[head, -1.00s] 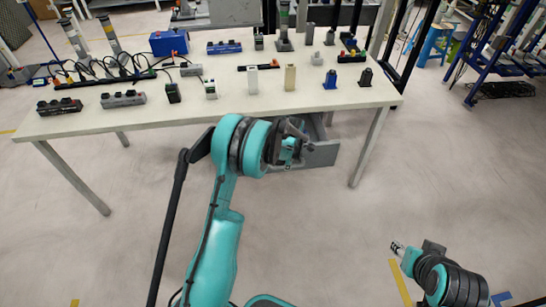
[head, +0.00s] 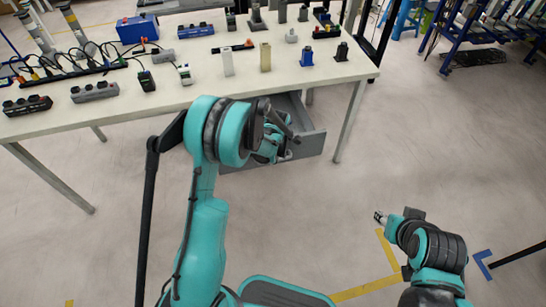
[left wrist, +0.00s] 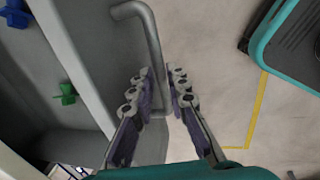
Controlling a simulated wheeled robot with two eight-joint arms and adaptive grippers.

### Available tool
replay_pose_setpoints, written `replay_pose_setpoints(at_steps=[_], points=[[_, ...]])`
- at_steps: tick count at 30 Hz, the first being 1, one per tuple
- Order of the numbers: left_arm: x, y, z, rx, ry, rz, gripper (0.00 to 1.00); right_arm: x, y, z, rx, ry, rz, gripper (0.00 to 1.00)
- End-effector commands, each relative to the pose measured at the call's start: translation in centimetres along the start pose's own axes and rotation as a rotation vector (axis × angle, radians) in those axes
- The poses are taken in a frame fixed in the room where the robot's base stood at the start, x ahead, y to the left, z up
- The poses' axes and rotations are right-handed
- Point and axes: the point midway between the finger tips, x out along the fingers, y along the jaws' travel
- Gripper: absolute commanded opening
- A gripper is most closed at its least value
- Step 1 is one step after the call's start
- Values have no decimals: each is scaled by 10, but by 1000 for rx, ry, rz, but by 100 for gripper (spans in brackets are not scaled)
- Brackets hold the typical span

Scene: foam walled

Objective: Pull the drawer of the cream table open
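The cream table (head: 200,100) stands ahead, with its grey drawer (head: 312,145) pulled out below the front edge at the right. The drawer also fills the left side of the left wrist view (left wrist: 75,60), where its open inside shows. Its bent bar handle (left wrist: 150,35) runs down between the fingers of my left gripper (left wrist: 160,75), which look closed around it. In the head view my left gripper (head: 272,150) is at the drawer front, partly hidden by its own arm. My right gripper (head: 380,217) is away from the table, over the floor at the lower right.
A green piece (left wrist: 67,94) and a blue piece (left wrist: 17,13) show inside the drawer. The tabletop carries several small devices, a blue box (head: 138,29) and cables. The floor in front of the table is clear. A blue rack (head: 480,30) stands at the back right.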

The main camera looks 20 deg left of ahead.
Motion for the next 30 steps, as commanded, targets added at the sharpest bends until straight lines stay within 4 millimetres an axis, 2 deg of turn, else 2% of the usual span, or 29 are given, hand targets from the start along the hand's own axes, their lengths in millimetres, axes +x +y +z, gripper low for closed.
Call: replay_pose_setpoints(at_steps=[11, 14, 24, 30], points=[[-6, 0, 0, 0, 0, 0, 20, 0, 0, 0, 0, 0, 0, 40], [-19, 0, 0, 1, 0, 0, 20, 0, 0, 0, 0, 0, 0, 40], [-91, 0, 0, 1, 0, 0, 20, 0, 0, 0, 0, 0, 0, 40], [-115, 0, 0, 1, 0, 0, 20, 0, 0, 0, 0, 0, 0, 40]])
